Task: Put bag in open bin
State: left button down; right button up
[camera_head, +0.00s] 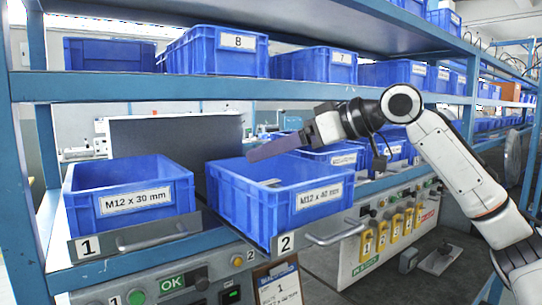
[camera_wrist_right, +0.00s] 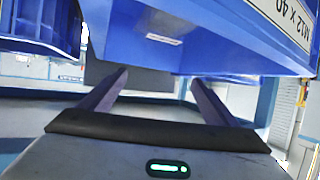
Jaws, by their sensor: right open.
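The blue bin (camera_head: 230,195) on tray 2, labelled M12 x 40 mm, sits farther forward than the bin on tray 1, and its top is open. A small pale flat item (camera_head: 270,182), perhaps the bag, lies inside it. It also shows in the right wrist view (camera_wrist_right: 163,38). My right gripper (camera_head: 256,153) is above the far rim of this bin, its purple fingers pointing left. In the right wrist view the fingers (camera_wrist_right: 160,78) are spread apart with nothing between them. My left gripper is not in view.
A blue bin (camera_head: 85,215) labelled M12 x 30 mm stands on tray 1 at left. Blue bins (camera_head: 230,60) line the shelf (camera_head: 200,88) above my right gripper. More bins (camera_head: 343,157) stand behind my right arm. A control panel (camera_head: 370,245) is below.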

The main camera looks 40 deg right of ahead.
jog(key=b+v, duration=0.2)
jog(key=v, duration=0.8)
jog(key=shift+b, duration=0.3)
jog(key=shift+s, duration=0.1)
